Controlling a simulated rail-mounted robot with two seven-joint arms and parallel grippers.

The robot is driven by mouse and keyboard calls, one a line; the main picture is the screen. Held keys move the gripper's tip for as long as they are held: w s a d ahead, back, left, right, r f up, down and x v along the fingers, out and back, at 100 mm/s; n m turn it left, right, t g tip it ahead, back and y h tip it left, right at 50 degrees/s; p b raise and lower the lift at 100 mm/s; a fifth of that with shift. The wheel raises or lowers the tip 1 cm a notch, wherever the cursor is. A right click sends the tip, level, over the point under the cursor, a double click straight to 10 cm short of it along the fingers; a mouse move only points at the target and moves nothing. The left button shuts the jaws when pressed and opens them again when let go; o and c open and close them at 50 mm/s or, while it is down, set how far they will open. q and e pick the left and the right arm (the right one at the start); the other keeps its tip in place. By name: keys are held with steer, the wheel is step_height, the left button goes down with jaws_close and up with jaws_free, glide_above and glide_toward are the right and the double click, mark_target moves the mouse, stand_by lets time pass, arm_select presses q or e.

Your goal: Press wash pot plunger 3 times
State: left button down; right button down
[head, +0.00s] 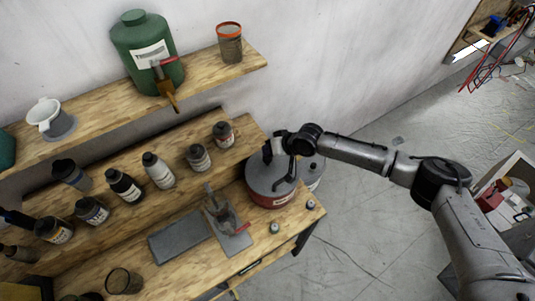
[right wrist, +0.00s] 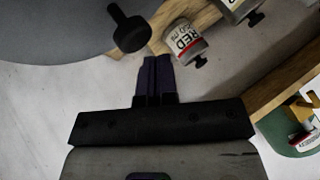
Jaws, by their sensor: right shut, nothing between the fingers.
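The wash pot (head: 270,190), a round can with a grey top and a red label, stands at the right end of the wooden bench. Its grey top also shows in the right wrist view (right wrist: 55,25). A black knob on a stem, which looks like the plunger (right wrist: 130,30), rises over that top. My right gripper (head: 267,152) is over the pot's far edge; its arm partly hides the pot. In the right wrist view, its fingers (right wrist: 158,66) are shut and empty, just beside the knob; whether they touch cannot be told. My left gripper is not in view.
Several bottles and jars (head: 158,170) line the bench's raised ledge, left of the pot. A grey tray with tools (head: 232,243) lies in front. A wall shelf (head: 205,75) holds a green jug (head: 147,50). A container (head: 313,170) stands behind the pot.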

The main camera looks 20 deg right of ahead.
steer(key=shift+r, duration=0.15)
steer(key=shift+r+p, duration=0.85)
steer(key=shift+r, duration=0.05)
step_height(320, 180, up, 3)
steer(key=p, duration=0.3)
steer(key=shift+r, duration=0.1)
stand_by(0.5)
stand_by(0.6)
stand_by(0.8)
